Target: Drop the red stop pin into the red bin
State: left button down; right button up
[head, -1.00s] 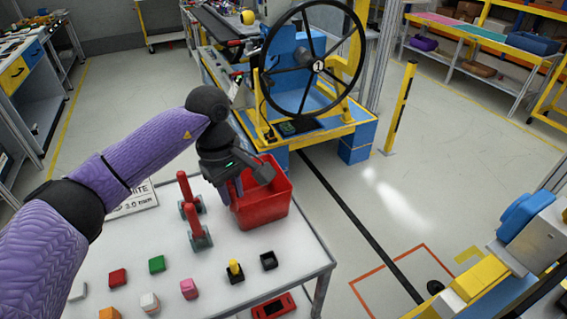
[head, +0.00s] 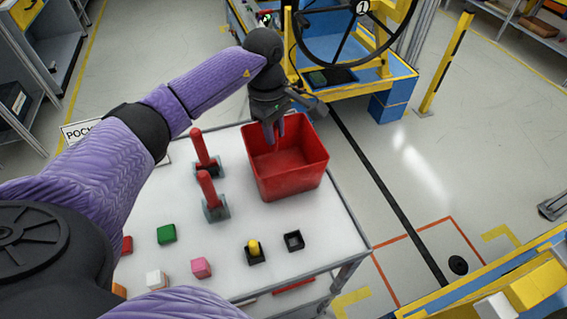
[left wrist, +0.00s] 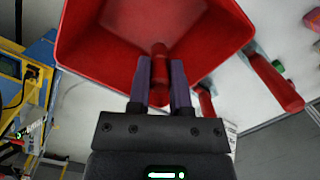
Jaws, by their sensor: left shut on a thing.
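The red bin (head: 292,182) stands on the white table near its far right corner. It also shows in the left wrist view (left wrist: 85,35), with its open inside facing the camera. My left gripper (head: 273,135) points down over the bin's opening at its far left part. In the left wrist view, my left gripper (left wrist: 160,75) is shut on the red stop pin (left wrist: 160,68), a short red cylinder between the two fingers. The pin appears in front of the bin's inside. In the head view I cannot make the pin out. My right gripper is not in view.
Two red-handled levers (head: 209,192) stand just left of the bin. Coloured blocks, such as a green one (head: 166,234) and a pink one (head: 201,267), and small black sockets (head: 293,241) lie nearer. A yellow post (head: 447,65) stands on the floor beyond.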

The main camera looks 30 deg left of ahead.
pick_arm(q)
jog(key=shift+c, duration=2.3)
grip_release()
notch_tip(320, 180, up, 10)
jog(key=a+p, duration=0.1)
jog(key=shift+w, duration=0.1)
